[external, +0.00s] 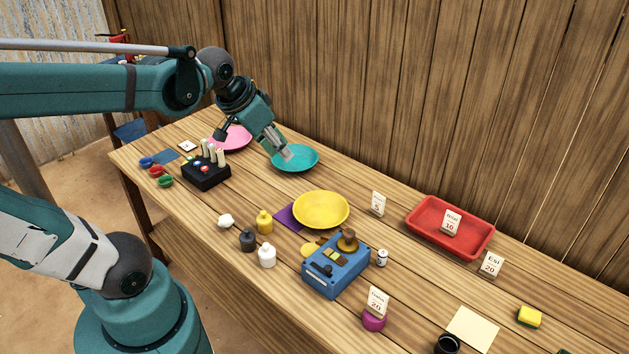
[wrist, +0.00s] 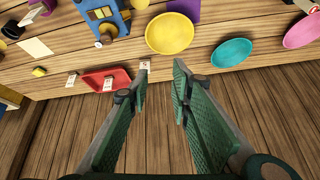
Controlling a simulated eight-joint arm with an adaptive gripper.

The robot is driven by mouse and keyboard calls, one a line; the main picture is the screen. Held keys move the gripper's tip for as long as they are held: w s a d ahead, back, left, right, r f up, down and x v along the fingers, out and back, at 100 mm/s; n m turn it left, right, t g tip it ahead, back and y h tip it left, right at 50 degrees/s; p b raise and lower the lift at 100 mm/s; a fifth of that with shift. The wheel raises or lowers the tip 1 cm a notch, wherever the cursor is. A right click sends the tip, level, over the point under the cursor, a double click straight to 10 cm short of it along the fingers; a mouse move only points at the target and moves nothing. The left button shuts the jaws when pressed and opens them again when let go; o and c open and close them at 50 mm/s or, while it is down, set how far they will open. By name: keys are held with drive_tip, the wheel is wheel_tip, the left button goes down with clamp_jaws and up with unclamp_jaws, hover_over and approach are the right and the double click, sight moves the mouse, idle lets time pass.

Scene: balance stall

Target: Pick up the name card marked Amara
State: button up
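Several small white name cards stand on the stall. One card (external: 378,203) with a 5 stands on the table left of the red tray; its name is too small to read. A second card (external: 450,222), seemingly Bilal 10, is in the tray. A third (external: 491,264) reads Esi 20, and a fourth (external: 377,302) with a 20 stands by a purple ball. I cannot make out Amara on any. My gripper (external: 286,156) appears in front of the teal plate, open and empty. In the wrist view its fingers (wrist: 159,76) are apart, the 5 card (wrist: 145,65) beyond them.
The red tray (external: 418,220) lies near the wooden wall (external: 450,90). The teal plate (external: 305,157), yellow plate (external: 321,209) and pink plate (external: 236,138) line the table. A blue scale (external: 345,281) and small bottles stand nearer. Bare wood surrounds the 5 card.

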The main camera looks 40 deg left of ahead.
drive_tip(key=w+d+f+m+g+h, duration=0.15)
drive_tip(key=w+m, duration=0.25)
drive_tip(key=w, duration=0.6)
drive_tip(key=m+g+h+b, duration=0.25)
drive_tip(key=m+g, duration=0.25)
drive_tip(key=m, duration=0.7)
hover_over(376, 193)
drive_tip(key=a, duration=0.2)
wheel_tip(376, 193, down, 23)
drive_tip(key=shift+w+d+f+m, duration=0.1)
drive_tip(key=shift+f+m, duration=0.15)
drive_tip(key=shift+f, duration=0.25)
drive_tip(key=shift+w+d+f+m, duration=0.1)
drive_tip(key=shift+f+m, duration=0.15)
drive_tip(key=shift+f, duration=0.2)
drive_tip(key=shift+x, duration=1.3)
drive_tip(key=shift+f+b, duration=0.1)
drive_tip(key=shift+b, duration=0.2)
